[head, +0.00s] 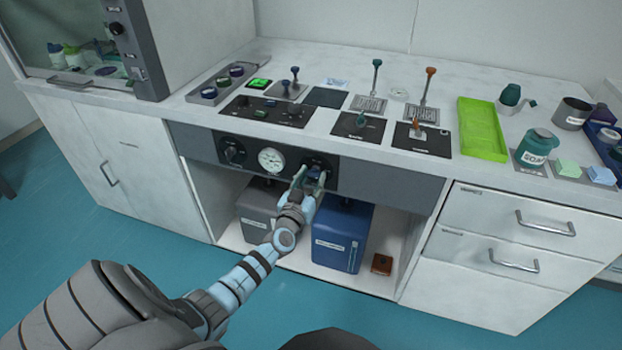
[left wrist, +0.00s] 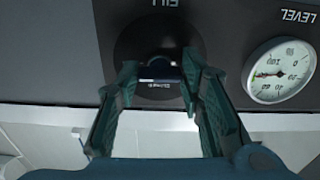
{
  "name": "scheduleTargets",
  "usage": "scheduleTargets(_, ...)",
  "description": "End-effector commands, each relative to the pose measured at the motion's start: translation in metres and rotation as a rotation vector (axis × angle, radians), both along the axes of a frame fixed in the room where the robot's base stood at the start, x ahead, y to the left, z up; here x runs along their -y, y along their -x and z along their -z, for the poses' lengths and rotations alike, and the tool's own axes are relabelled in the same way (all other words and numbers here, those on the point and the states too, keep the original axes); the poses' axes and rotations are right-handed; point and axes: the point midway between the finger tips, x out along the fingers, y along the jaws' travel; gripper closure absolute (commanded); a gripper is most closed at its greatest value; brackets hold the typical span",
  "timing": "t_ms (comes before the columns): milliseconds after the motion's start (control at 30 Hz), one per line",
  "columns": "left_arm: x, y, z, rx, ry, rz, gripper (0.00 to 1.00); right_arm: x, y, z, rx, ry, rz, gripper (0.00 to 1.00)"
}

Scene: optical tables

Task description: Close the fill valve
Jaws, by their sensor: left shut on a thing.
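The fill valve is a dark knob on a black round plate on the front panel (head: 250,167), right of the gauge in the head view. In the left wrist view the valve's knob (left wrist: 160,70) sits under an upside-down FILL label, with a small light-marked bar across it. My left gripper (head: 313,178) reaches the valve from the front. Its two teal fingers (left wrist: 155,85) stand on either side of the knob and are shut on it. The fingers hide part of the knob in the head view. My right gripper is not in view.
A level gauge (head: 271,160) and another dark knob (head: 232,151) are on the same panel. A grey box (head: 258,215) and a blue box (head: 340,235) stand in the open bay below. Drawers (head: 510,240) are at the right. Several tools stand on the worktop above.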

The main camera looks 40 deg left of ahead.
Motion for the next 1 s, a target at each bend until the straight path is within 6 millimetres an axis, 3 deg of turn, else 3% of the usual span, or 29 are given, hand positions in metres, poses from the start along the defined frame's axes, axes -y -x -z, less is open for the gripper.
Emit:
scheduleTargets(267, 0.0006, 0.0004, 0.0005, 0.051, 0.152, 0.0, 0.93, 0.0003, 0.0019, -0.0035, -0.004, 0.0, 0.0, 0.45)
scheduleTargets(1000, -0.0004, 0.0016, 0.0025, 0.278, 0.805, -0.006, 0.93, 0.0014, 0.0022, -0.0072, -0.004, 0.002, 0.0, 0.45)
